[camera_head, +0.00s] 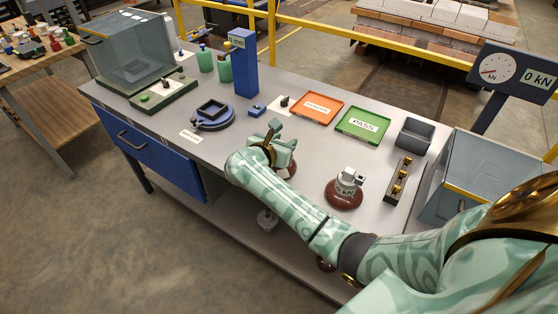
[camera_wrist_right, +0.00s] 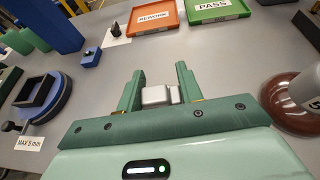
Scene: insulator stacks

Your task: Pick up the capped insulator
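My right gripper (camera_head: 275,143) is over the middle of the table, pointing down at a brown insulator (camera_head: 291,170) that it largely covers. In the right wrist view the two green fingers (camera_wrist_right: 160,88) stand on either side of a grey metal cap (camera_wrist_right: 157,95). The cap fills the gap between them, but I cannot tell whether both fingers press on it. My left gripper is out of view.
An orange REWORK tray (camera_head: 317,96), a green PASS tray (camera_head: 384,122) and a grey bin (camera_head: 414,134) stand behind. A blue round fixture (camera_head: 213,119) and a blue post (camera_head: 243,65) are on the left. A rack with brass pieces (camera_head: 398,182) is on the right.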

